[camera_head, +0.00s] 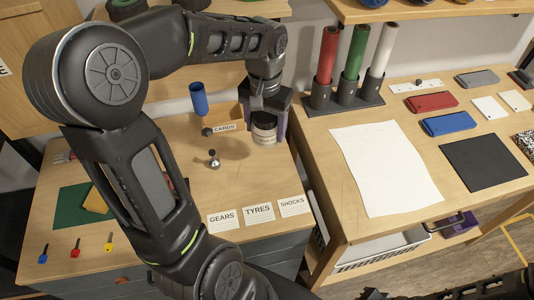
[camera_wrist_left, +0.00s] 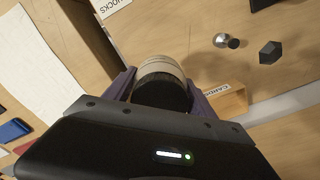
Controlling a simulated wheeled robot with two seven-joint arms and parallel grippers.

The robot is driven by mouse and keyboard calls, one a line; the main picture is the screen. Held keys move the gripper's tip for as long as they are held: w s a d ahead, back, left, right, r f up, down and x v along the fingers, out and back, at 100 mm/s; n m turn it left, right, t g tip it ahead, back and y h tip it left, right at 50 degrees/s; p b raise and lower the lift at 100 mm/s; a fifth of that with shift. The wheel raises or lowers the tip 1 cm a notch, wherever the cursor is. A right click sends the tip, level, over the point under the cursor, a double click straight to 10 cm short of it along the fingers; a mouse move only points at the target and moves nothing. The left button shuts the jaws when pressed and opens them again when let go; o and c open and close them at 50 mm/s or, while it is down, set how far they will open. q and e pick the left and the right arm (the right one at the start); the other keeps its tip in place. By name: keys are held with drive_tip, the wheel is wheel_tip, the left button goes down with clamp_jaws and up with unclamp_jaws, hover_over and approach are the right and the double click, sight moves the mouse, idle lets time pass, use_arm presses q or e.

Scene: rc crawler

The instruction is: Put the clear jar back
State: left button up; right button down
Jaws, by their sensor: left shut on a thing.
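My left gripper (camera_head: 265,120) reaches down over the back right part of the left wooden table. It is shut on a jar (camera_head: 264,135) with a dark top and a pale, cream-looking body. In the left wrist view the jar (camera_wrist_left: 161,70) sits between the two purple-grey fingers (camera_wrist_left: 160,84). The jar is at or just above the tabletop; I cannot tell whether it touches. A dark part of my right arm shows along the bottom right edge of the head view; its gripper's state is unclear.
GEARS, TYRES (camera_head: 258,213) and SHOCKS labels line the front. The right table (camera_head: 400,225) holds white paper (camera_head: 385,165) and a tube rack (camera_head: 340,102).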

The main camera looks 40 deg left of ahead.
use_arm(q)
wheel_tip(320, 180, down, 6)
drive_tip(key=shift+r, duration=0.25)
drive_tip(key=shift+p, duration=0.3)
drive_tip(key=shift+f, duration=1.85)
drive_tip(key=shift+f, duration=0.15)
drive_tip(key=o, duration=1.4)
wheel_tip(320, 180, up, 12)
drive_tip(key=shift+r, duration=0.2)
